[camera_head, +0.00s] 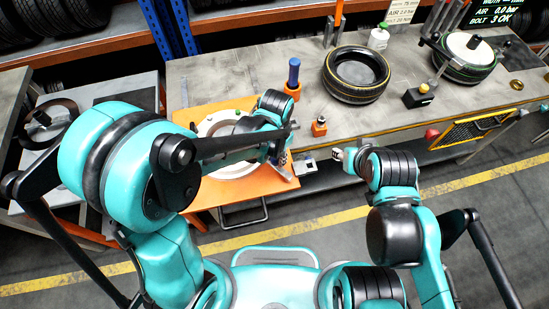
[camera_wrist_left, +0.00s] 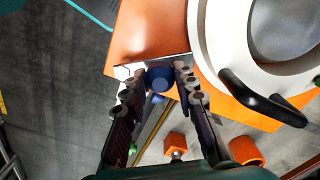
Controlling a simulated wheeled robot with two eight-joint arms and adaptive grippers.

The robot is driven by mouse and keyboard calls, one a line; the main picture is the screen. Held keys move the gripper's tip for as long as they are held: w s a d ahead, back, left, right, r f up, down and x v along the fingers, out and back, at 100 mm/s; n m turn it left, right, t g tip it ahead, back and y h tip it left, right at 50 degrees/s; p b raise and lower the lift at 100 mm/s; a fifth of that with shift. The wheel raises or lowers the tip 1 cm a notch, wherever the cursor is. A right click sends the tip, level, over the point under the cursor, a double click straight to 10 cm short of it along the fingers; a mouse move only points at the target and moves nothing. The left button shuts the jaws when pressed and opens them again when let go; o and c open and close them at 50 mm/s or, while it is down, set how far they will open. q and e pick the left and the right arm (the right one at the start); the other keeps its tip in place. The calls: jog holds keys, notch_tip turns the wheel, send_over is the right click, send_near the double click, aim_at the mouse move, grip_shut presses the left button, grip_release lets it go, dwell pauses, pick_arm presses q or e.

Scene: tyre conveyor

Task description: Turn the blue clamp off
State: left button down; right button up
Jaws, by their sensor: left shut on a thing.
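The blue clamp (camera_wrist_left: 160,78) shows in the left wrist view as a round dark-blue knob at the edge of an orange plate. My left gripper (camera_wrist_left: 158,82) has one finger on each side of the knob and is shut on it. In the head view my left gripper (camera_head: 281,158) is at the right edge of the orange plate (camera_head: 206,112), and its wrist and fingers hide most of the clamp. My right gripper (camera_head: 341,157) is in front of the bench and holds nothing that I can see; its jaw opening is too small to judge.
A white ring (camera_head: 237,168) with a black handle (camera_wrist_left: 262,98) sits on the orange plate, close to my left gripper.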

pick_arm(q)
jog(key=m, duration=0.1)
jog(key=w+d+m, duration=0.1)
jog(key=shift+m+b, duration=0.35)
jog(key=shift+m, duration=0.05)
jog(key=m, duration=0.1)
jog(key=d+m, duration=0.1)
jog(key=m, duration=0.1)
jog(key=shift+w+d+m+b, duration=0.3)
jog(key=shift+w+b, duration=0.05)
jog(key=m, duration=0.1)
jog(key=d+m, duration=0.1)
jog(key=m, duration=0.1)
jog(key=shift+w+d+b, duration=0.1)
jog(key=shift+d+b, duration=0.15)
jog(key=shift+b, duration=0.05)
jog(key=shift+d+m, duration=0.3)
jog(key=shift+m, duration=0.4)
jog(key=shift+d+m, duration=0.3)
jog(key=shift+m, duration=0.4)
jog(key=c, duration=1.2)
grip_release()
jog(key=shift+r, duration=0.1)
